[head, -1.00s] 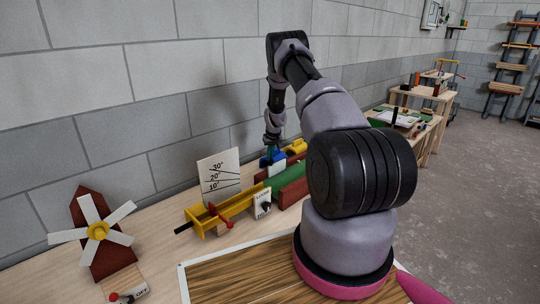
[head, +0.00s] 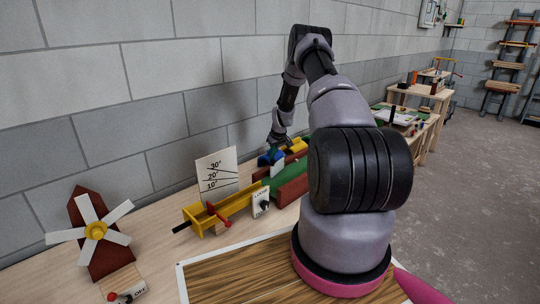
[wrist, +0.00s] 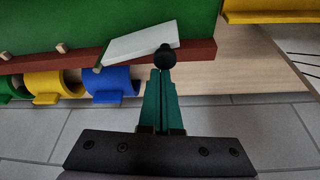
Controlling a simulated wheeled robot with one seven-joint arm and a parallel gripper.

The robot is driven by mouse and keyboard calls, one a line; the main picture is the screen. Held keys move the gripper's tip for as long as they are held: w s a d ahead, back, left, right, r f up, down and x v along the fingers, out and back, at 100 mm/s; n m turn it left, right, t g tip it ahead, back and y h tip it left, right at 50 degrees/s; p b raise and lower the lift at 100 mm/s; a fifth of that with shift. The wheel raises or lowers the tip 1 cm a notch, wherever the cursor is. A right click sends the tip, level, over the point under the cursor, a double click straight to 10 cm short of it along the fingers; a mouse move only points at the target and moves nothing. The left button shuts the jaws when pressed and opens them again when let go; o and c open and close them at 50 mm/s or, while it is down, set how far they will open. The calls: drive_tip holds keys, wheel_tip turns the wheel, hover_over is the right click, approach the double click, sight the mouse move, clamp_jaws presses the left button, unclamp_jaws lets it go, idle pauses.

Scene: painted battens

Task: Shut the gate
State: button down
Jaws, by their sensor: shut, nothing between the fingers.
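The gate looks to be a white flap (wrist: 140,45) with a round black knob (wrist: 165,57) at its right end. It lies at a slant across the dark red rail (wrist: 195,50) of a green board (wrist: 110,22) in the wrist view. My gripper (wrist: 161,76) has its green fingers shut and empty. The fingertips are right at the knob; I cannot tell whether they touch it. In the head view my gripper is small and far off, over the wall side of the green board (head: 285,180), and its fingertips are hard to make out.
Blue (wrist: 112,83), yellow (wrist: 55,83) and green cups line the rail's wall side. A yellow trough (head: 220,209), with a red lever, leads to the board. An angle card (head: 217,175) stands behind it. A windmill (head: 95,232) stands at left.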

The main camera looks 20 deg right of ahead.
sight(275, 164)
drive_tip(key=s+d+n, duration=0.1)
drive_tip(key=n, duration=0.1)
drive_tip(key=s+d+n+y, duration=0.1)
drive_tip(key=shift+s+n, duration=0.35)
drive_tip(key=shift+n, duration=0.05)
drive_tip(key=s+d+n+g+y, duration=0.2)
drive_tip(key=d+n+g, duration=0.1)
drive_tip(key=d+n, duration=0.5)
drive_tip(key=shift+s+d+n, duration=0.3)
drive_tip(key=shift+d+n, duration=0.1)
drive_tip(key=shift+n, duration=0.5)
